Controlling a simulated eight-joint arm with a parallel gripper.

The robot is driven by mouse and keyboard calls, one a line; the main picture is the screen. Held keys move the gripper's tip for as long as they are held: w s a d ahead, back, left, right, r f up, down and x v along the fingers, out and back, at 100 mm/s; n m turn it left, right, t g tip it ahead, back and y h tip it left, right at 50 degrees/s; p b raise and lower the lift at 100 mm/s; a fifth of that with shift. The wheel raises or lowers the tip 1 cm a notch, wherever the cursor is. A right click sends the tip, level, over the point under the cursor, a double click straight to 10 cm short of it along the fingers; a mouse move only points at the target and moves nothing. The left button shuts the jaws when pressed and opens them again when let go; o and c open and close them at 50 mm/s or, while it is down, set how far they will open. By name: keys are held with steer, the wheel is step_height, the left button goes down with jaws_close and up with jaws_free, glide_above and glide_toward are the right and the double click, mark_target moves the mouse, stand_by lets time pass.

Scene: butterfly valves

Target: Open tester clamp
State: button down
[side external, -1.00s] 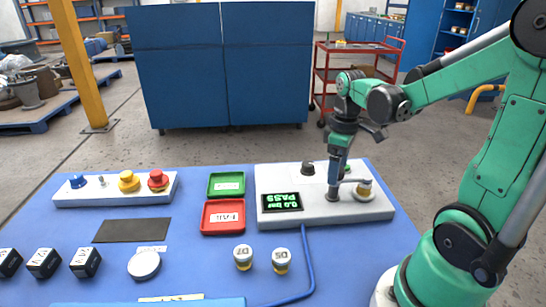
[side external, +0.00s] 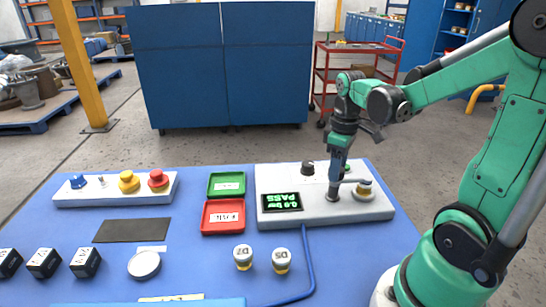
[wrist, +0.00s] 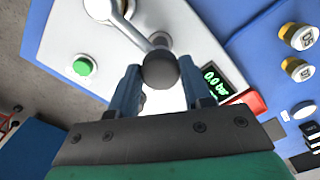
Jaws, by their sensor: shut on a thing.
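The tester (side external: 290,214) is a light grey box on the blue table, with a display (side external: 282,202) that reads 0.0 bar and PASS in green. A valve (side external: 364,189) with a yellow band sits at its right end, under the clamp arm. The clamp lever ends in a dark round knob, seen in the wrist view (wrist: 160,69). My gripper (wrist: 157,84) is shut on this knob, with one blue finger on each side. In the side view my gripper (side external: 336,188) points down over the tester and hides part of the lever.
A green tray (side external: 226,184) and a red tray (side external: 223,217) lie left of the tester. Two valves (side external: 243,257) (side external: 281,261) stand in front, beside a blue hose (side external: 308,262). A button box (side external: 115,188) and several black blocks (side external: 43,263) are further left.

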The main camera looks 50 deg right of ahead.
steer(key=m, duration=0.8)
steer(key=shift+m, duration=0.4)
steer(key=m, duration=0.4)
steer(key=shift+m, duration=0.3)
steer(key=shift+w+m, duration=0.1)
steer(key=shift+m, duration=1.9)
steer(key=shift+c, duration=1.8)
jaws_free()
steer(key=shift+a, duration=0.1)
